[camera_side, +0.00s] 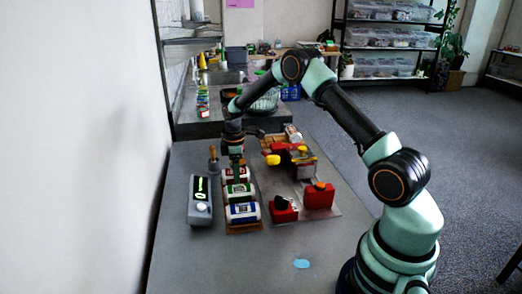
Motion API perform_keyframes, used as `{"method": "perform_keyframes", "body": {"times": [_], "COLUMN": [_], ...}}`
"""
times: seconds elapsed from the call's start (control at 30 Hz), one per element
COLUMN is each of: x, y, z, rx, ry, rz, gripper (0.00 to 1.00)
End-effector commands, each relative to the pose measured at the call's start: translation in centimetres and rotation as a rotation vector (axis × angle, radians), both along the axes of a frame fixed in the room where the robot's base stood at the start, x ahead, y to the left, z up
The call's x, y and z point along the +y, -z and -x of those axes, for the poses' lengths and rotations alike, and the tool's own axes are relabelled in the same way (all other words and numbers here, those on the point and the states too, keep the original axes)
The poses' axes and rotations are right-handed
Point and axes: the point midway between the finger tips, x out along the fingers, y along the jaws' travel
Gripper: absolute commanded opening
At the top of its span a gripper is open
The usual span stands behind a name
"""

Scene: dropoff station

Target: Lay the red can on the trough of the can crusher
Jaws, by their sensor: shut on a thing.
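A red-and-white can (228,175) lies at the far end of a row with a green-banded can (239,190) and a blue-banded can (242,212). My gripper (238,172) points down at the row and is shut on the red can, partly covering it. I cannot tell whether the red can is lifted off the rack. The can crusher (299,158), with red parts, wood and a yellow knob, stands to the right; its trough is hard to make out.
The row sits on a wooden rack (243,229). A grey device with a lit display (200,200) stands left of it. Two red boxes (318,197) (284,211) stand on a plate at right. A small light can-like item (293,132) is behind the crusher. The front table is mostly clear.

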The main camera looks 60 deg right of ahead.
Motion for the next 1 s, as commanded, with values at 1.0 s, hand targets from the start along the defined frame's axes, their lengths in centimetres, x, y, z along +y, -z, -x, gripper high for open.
{"method": "perform_keyframes", "body": {"times": [1.0], "x": [0.0], "y": [-4.8], "z": [0.0], "rx": [0.0], "ry": [0.0], "rz": [0.0], "gripper": [0.38]}}
